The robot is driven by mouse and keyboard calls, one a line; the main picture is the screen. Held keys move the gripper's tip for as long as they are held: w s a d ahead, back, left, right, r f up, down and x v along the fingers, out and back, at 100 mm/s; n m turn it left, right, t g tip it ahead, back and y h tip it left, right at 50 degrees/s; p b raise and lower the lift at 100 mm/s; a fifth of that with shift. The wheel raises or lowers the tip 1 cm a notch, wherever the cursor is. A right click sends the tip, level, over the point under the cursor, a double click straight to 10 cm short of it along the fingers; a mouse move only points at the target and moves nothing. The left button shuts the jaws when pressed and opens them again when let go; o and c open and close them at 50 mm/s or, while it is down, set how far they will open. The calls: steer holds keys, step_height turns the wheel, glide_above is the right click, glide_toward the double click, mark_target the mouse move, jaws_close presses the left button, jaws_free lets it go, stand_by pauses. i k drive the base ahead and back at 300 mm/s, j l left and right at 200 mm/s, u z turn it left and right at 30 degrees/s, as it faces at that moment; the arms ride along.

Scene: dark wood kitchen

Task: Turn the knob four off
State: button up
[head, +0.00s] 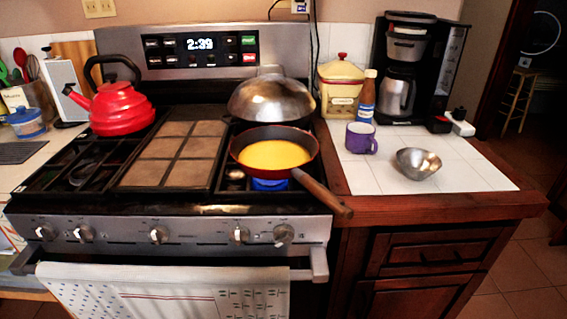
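A row of several knobs runs along the steel front panel of the stove (120,225). The second knob from the right (239,235) looks like knob four counting from the left, but no numbers can be read. The far right knob (283,236) sits close beside it and looks larger or turned differently. Exact knob angles are too small to tell. A red pan (273,154) with yellow contents stands on the front right burner. A blue glow (270,184) like a flame shows under it. My gripper is not in view.
The pan's wooden handle (322,192) sticks out past the stove's front right edge, above the knobs' right end. A towel (170,290) hangs on the oven handle below. A red kettle (121,108) stands back left. A metal bowl (418,163) and purple mug (361,138) are on the counter.

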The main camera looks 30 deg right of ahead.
mark_target(282, 234)
steer(key=k+l+z, duration=0.75)
steer(key=i, duration=0.1)
